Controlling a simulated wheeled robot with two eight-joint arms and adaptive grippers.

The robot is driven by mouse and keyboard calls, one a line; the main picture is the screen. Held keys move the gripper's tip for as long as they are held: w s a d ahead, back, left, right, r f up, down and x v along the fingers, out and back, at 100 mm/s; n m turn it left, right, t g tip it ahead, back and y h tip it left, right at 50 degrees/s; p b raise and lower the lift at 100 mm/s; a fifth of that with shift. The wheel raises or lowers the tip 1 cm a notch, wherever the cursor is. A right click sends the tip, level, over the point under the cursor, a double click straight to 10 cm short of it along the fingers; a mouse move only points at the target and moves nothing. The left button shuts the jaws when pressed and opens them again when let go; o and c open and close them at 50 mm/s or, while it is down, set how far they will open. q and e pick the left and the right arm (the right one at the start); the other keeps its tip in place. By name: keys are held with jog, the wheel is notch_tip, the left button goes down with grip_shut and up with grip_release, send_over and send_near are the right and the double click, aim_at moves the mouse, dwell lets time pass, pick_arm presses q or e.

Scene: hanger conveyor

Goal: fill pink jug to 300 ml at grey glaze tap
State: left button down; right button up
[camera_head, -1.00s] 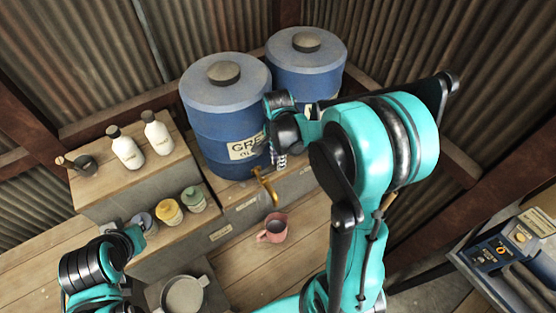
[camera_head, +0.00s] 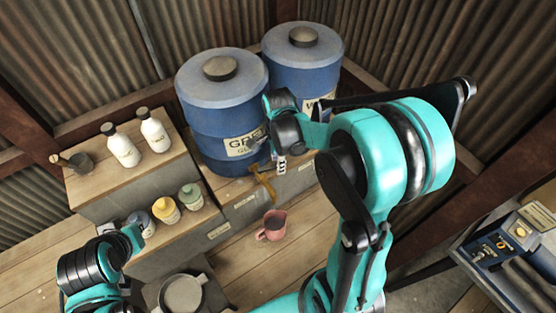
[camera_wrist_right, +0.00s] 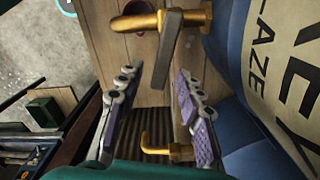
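The pink jug (camera_head: 272,225) stands upright on the wooden bench, just below the grey glaze tap (camera_head: 264,186) in the head view. The jug's inside and fill level are too small to read. The brass tap sits low on the front of the grey glaze barrel (camera_head: 222,130). In the wrist view the tap (camera_wrist_right: 160,20) has a dark flat lever (camera_wrist_right: 166,50). My right gripper (camera_wrist_right: 155,100) is open, its fingers apart either side of the lever's end, with no clear grip. It also shows in the head view (camera_head: 281,160). My left gripper (camera_head: 134,240) is lower left, empty-looking, fingers unclear.
A second blue barrel (camera_head: 302,65) stands behind right; its brass tap (camera_wrist_right: 158,147) shows in the wrist view. White bottles (camera_head: 122,147) and small glaze jars (camera_head: 166,209) stand on steps at left. A grey pan (camera_head: 182,294) is at front. The bench around the jug is clear.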

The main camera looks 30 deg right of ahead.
jog(key=shift+r, duration=0.1)
notch_tip(320, 180, up, 12)
dwell(0.5)
dwell(1.9)
